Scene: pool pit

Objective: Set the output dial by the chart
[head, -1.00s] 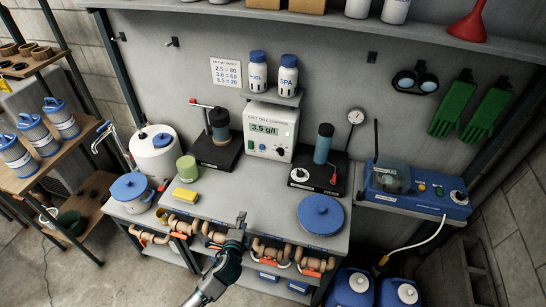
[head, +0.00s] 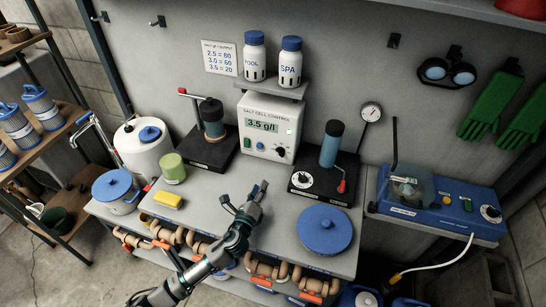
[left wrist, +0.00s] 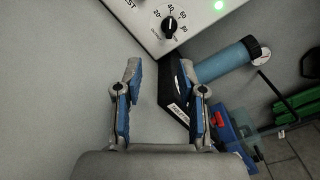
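The white salt cell control box (head: 269,128) stands at the back of the bench, its display (head: 262,125) reading 3.5 g/l. Its black output dial (head: 280,151) also shows in the left wrist view (left wrist: 169,25), with marks 20 to 80; its pointer looks roughly upward, near 40. The chart (head: 219,58) on the wall seems to read 2.5 = 80, 3.0 = 50, 3.5 = 20. My left gripper (head: 254,193) is over the bench, in front of and below the box, apart from the dial. Its fingers (left wrist: 159,75) are open and empty. My right gripper is out of view.
Black stands with cylinders flank the box, at left (head: 208,148) and right (head: 325,180). A blue round lid (head: 325,230) lies at the front right. A yellow sponge (head: 168,200) and green cup (head: 173,168) are at left. The bench middle is clear.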

